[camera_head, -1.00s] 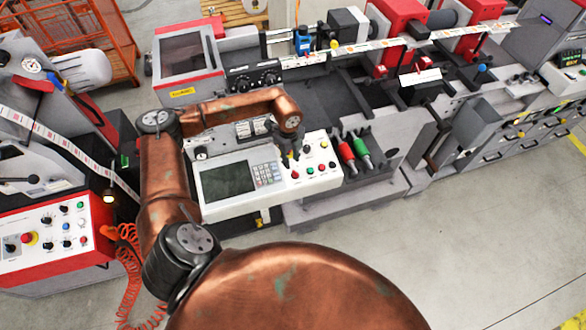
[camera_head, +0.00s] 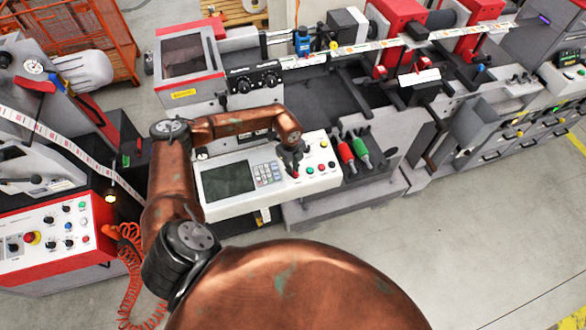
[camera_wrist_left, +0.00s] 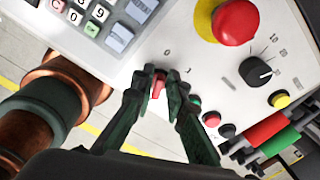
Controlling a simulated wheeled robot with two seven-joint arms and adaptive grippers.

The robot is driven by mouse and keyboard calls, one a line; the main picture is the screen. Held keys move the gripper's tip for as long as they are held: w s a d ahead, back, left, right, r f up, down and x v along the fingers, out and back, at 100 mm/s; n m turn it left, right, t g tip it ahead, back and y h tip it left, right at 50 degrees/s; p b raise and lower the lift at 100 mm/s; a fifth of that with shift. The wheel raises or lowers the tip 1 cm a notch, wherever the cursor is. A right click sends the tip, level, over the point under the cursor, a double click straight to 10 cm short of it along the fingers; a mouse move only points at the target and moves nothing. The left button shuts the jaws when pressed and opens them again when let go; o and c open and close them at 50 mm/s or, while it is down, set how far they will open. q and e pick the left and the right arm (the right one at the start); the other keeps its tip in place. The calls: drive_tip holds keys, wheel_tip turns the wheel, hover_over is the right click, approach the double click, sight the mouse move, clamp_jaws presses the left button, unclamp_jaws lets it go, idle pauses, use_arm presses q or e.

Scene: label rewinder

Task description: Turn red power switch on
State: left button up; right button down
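The red power switch (camera_wrist_left: 158,86) is a small red lever on the white control panel (camera_wrist_left: 140,52), near the "0" mark, in the left wrist view. My left gripper (camera_wrist_left: 161,78) has its two dark green fingers at the panel, one on each side of the switch. The fingertips are close together and the switch fills most of the gap, so the gripper looks shut on it. In the head view my left gripper (camera_head: 291,166) is a dark shape over the panel's button area and covers the switch. My right gripper is not in view.
A red emergency button (camera_wrist_left: 235,21), a black knob (camera_wrist_left: 256,71) and small push buttons sit beside the fingers. A keypad (camera_head: 267,173) and screen (camera_head: 228,182) lie left of the gripper. Red (camera_head: 345,152) and green (camera_head: 362,151) handles stand to the right.

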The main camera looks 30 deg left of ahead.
use_arm(q)
clamp_jaws()
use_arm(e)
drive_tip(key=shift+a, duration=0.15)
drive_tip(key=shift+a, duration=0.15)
